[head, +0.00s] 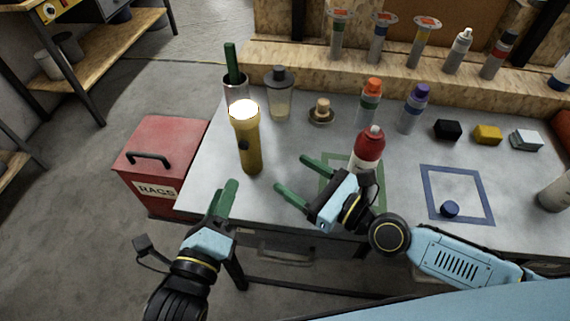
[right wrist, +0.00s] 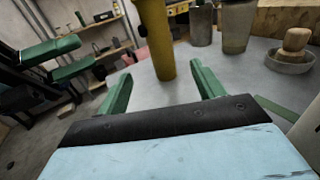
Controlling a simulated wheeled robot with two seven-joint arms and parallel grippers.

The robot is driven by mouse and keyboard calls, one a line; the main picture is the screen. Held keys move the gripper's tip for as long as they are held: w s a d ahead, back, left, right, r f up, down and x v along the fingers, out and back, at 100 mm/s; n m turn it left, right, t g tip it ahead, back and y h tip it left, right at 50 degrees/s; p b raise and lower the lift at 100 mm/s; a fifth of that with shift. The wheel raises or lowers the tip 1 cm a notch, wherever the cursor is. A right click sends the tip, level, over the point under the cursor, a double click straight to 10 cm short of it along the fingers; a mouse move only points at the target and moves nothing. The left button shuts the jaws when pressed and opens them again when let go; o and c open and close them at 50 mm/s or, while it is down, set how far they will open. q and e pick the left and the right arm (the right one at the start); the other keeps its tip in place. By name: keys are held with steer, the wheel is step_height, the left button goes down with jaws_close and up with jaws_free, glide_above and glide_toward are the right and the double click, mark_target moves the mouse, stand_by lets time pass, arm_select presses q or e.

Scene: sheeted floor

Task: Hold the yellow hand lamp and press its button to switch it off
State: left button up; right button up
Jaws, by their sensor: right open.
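The yellow hand lamp (head: 250,155) stands upright near the bench's front left, its top glowing bright white. A small dark spot, perhaps its button (head: 243,144), shows on its side. My right gripper (head: 291,173) is open and empty, to the right of the lamp and apart from it. In the right wrist view the lamp's lower body (right wrist: 157,40) appears ahead, between the open fingers (right wrist: 160,72); its top is out of frame. My left gripper (head: 225,192) is in front and left of the lamp, empty, its green fingers parted in the right wrist view (right wrist: 75,60).
A red-and-white bottle (head: 368,150) stands just beyond my right gripper, by a green outlined square (head: 376,204). A cup with a green-handled tool (head: 233,84) and a grey-capped jar (head: 279,98) stand behind the lamp. A red rags box (head: 160,150) is left of the bench.

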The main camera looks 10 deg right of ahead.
mark_target(258, 152)
steer(key=x, duration=1.3)
steer(key=shift+a, duration=0.1)
arm_select(q)
steer(key=shift+c, duration=0.2)
arm_select(e)
steer(key=c, duration=1.1)
arm_select(q)
jaws_close()
arm_select(e)
steer(key=shift+c, duration=0.2)
stand_by(0.4)
